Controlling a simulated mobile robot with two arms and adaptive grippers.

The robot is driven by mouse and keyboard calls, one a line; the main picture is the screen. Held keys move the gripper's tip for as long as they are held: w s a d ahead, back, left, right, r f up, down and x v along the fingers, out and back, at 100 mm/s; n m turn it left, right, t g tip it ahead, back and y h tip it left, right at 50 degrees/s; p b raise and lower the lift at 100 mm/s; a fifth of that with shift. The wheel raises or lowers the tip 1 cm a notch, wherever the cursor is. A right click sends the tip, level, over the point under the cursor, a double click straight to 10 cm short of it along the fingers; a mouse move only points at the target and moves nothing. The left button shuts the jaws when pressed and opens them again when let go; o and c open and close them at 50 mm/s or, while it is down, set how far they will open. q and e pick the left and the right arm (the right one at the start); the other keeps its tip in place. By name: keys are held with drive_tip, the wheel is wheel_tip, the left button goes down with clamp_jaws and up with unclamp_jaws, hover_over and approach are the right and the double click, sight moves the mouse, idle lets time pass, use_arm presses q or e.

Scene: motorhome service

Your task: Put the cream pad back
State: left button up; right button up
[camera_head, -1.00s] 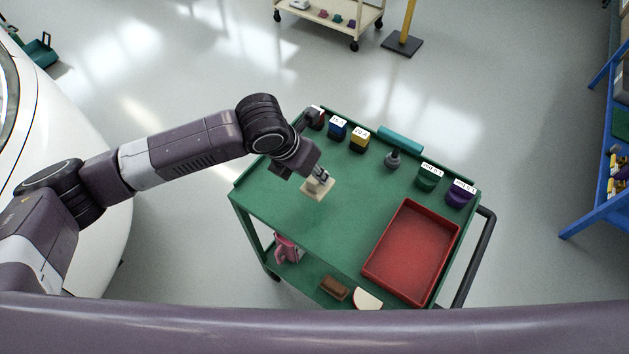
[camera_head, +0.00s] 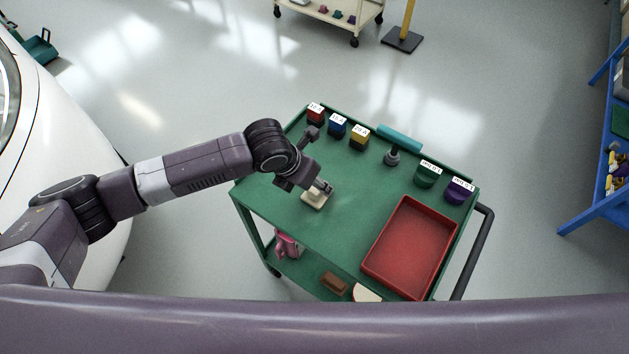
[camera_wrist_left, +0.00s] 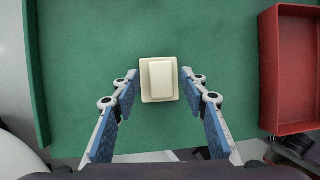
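The cream pad (camera_head: 314,199) is a pale block with a wider flat base. It is at the left part of the green cart's top, and it shows from above in the left wrist view (camera_wrist_left: 159,80). My left gripper (camera_head: 323,187) is over the pad. In the left wrist view the left gripper (camera_wrist_left: 159,76) is open, with one blue-padded finger on each side of the pad and a visible gap on both sides. The pad appears to rest on the green surface. My right gripper is in neither view.
The green cart top (camera_head: 345,225) carries a red tray (camera_head: 410,248) at right. Red, blue, yellow, green and purple labelled blocks line its far edge, with a teal-headed tool (camera_head: 398,138) among them. The surface between pad and tray is clear.

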use_arm(q)
drive_tip(key=shift+r, duration=0.1)
drive_tip(key=b+v, duration=0.2)
drive_tip(key=v, duration=1)
